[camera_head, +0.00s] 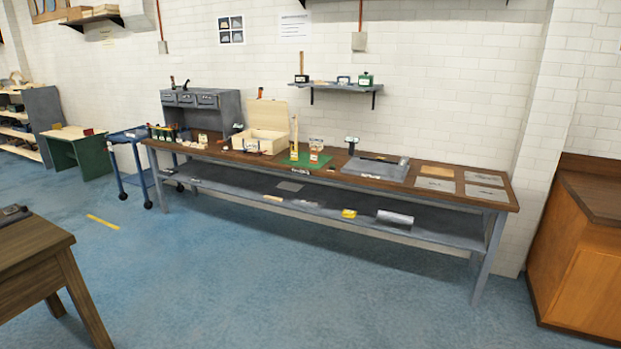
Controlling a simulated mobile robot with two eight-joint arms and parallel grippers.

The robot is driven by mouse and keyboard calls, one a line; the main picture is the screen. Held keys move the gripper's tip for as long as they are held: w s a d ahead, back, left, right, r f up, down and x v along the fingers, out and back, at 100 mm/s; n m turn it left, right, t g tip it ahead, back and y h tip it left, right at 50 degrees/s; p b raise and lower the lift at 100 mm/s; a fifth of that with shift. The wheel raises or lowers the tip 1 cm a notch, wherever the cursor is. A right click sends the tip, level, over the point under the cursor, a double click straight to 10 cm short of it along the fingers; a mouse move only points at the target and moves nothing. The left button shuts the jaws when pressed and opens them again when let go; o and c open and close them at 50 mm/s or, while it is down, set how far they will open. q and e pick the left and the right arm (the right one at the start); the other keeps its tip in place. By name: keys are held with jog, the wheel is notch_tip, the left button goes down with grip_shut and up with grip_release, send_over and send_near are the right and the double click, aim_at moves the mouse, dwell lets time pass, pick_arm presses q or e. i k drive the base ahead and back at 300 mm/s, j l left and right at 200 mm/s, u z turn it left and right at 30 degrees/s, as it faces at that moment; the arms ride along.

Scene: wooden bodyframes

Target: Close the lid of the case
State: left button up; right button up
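An open pale wooden case (262,143) stands on the long workbench against the back wall, left of the bench's middle. Its lid (268,113) is raised upright at the back of the case. The inside of the case is too small to make out. Neither of my grippers shows in the head view. The bench is some distance away across the floor.
The long workbench (340,183) also holds a green mat (303,161), bottles, a grey tray (376,167) and flat plates. A blue cart (127,137) stands at its left end. A wooden table (30,250) is at the near left, a wooden cabinet (580,260) at right. Blue floor (240,270) between is clear.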

aim_at(270, 115)
jog(key=i, duration=3.4)
jog(key=i+l+u, duration=0.2)
jog(key=i, duration=0.75)
jog(key=j, duration=0.1)
